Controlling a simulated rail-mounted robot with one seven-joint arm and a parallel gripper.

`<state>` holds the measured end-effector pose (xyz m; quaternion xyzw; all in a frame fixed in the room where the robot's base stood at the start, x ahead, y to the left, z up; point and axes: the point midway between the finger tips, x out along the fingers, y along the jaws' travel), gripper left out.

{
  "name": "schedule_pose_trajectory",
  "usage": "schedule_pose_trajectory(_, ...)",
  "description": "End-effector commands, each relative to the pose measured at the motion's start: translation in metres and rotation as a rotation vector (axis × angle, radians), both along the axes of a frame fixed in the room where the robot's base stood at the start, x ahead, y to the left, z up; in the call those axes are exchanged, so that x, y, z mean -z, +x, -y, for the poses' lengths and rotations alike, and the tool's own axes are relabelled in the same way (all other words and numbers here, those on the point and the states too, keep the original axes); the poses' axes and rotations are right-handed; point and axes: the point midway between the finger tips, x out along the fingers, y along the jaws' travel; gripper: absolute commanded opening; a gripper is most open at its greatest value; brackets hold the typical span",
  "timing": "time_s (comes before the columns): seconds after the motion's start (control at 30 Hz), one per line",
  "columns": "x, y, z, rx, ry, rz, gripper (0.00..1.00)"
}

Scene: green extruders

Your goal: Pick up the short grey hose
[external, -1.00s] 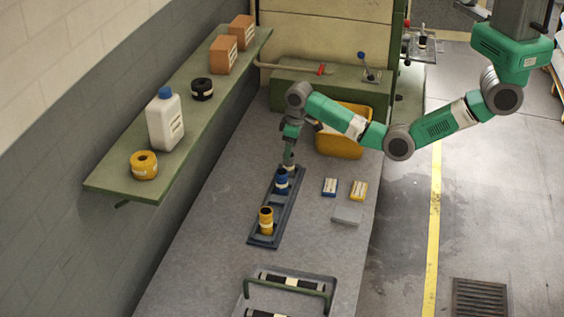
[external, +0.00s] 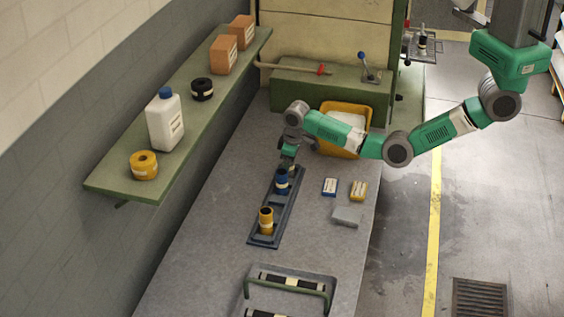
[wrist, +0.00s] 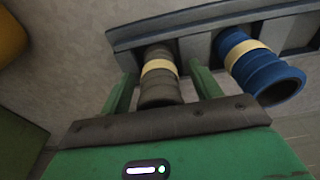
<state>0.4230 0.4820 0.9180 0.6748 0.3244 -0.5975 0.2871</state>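The short grey hose (wrist: 159,90), with a cream band, stands in the dark rack (wrist: 195,48) in the wrist view. My gripper (wrist: 166,78) is open, one finger on each side of the grey hose, with a small gap seen on both sides. In the external view my gripper (external: 289,165) is low over the far end of the rack (external: 274,224) and mostly hides the grey hose. A blue hose (external: 282,184) stands beside it in the rack; it also shows in the wrist view (wrist: 262,70), close to my right finger. A yellow hose (external: 266,221) stands at the near end.
A yellow bin (external: 328,147) stands right of my gripper. A tray with a green handle (external: 287,289) is at the front. A green shelf (external: 112,178) runs along the left wall.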

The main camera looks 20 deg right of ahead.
Motion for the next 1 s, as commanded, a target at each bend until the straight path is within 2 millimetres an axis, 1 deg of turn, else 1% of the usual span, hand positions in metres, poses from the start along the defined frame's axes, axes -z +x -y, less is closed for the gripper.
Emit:
schedule_pose_trajectory(0.03,0.000,0.000,0.000,0.000,0.000,0.000,0.53)
schedule_pose_trajectory(0.17,0.000,0.000,0.000,0.000,0.000,0.000,0.27)
schedule_pose_trajectory(0.2,0.000,0.000,0.000,0.000,0.000,0.000,0.19)
schedule_pose_trajectory(0.23,0.000,0.000,0.000,0.000,0.000,0.000,0.14)
schedule_pose_trajectory(0.27,0.000,0.000,0.000,0.000,0.000,0.000,0.14)
schedule_pose_trajectory(0.3,0.000,0.000,0.000,0.000,0.000,0.000,0.10)
schedule_pose_trajectory(0.47,-0.001,0.000,0.000,0.000,0.000,0.000,0.10)
schedule_pose_trajectory(0.57,-0.006,0.000,0.000,0.000,0.001,0.001,0.10)
schedule_pose_trajectory(0.67,-0.017,0.000,0.000,-0.001,0.000,0.001,0.10)
schedule_pose_trajectory(0.8,-0.041,0.001,0.000,-0.001,0.000,0.003,0.10)
schedule_pose_trajectory(0.87,-0.038,-0.007,0.009,0.000,-0.003,0.000,0.10)
schedule_pose_trajectory(1.0,-0.042,-0.029,0.034,0.000,-0.003,0.000,0.10)
